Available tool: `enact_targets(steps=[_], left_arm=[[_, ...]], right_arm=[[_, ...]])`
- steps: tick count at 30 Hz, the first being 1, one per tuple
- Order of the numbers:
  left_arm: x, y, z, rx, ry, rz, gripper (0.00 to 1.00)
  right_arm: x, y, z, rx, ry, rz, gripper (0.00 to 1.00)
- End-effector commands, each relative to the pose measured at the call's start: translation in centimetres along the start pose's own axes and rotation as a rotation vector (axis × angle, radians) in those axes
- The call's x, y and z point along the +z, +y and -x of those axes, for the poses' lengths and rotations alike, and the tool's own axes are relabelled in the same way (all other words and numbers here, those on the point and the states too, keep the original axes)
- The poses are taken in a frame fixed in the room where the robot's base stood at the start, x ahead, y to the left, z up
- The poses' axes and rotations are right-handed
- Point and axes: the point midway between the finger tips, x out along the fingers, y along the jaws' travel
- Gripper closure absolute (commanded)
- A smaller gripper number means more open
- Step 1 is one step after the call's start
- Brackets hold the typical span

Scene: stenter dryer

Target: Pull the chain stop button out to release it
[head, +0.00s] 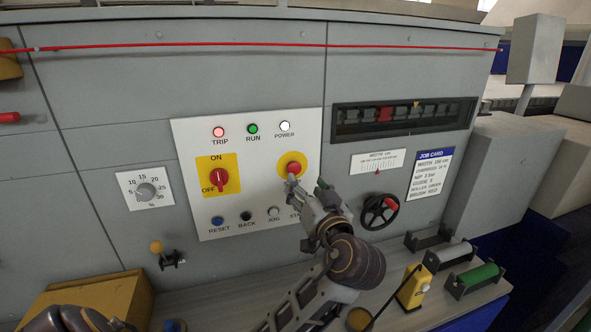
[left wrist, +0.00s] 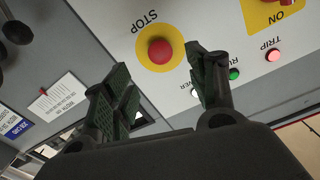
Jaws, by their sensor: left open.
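The chain stop button is a red mushroom button (head: 294,167) on a round yellow backing, right of centre on the white control panel (head: 260,205). In the left wrist view the red button (left wrist: 160,51) shows whole, beside the word STOP. My left gripper (head: 306,184) is open just in front of and below the button in the head view. In the left wrist view its two dark green finger pads (left wrist: 163,72) stand apart, either side of the line to the button, with nothing between them. Contact with the button is not visible. My right gripper is not in view.
A red ON/OFF switch (head: 219,180) sits left of the button, with TRIP, RUN and POWER lamps (head: 253,129) above. A black handwheel (head: 379,211) is to the right. Rollers (head: 478,275) and a yellow device (head: 413,287) lie on the ledge below. A red cord runs above.

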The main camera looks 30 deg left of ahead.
Motion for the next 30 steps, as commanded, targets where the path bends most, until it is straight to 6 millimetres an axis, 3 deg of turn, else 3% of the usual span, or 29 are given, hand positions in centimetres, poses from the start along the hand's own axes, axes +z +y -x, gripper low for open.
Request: enact_targets(steps=[18,30], left_arm=[[-0.2,-0.1,-7.8,-0.001,0.001,-0.001,0.42],[0.0,0.0,-9.1,0.000,0.000,0.001,0.42]], right_arm=[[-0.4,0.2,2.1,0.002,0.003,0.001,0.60],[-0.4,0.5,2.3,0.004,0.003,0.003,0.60]])
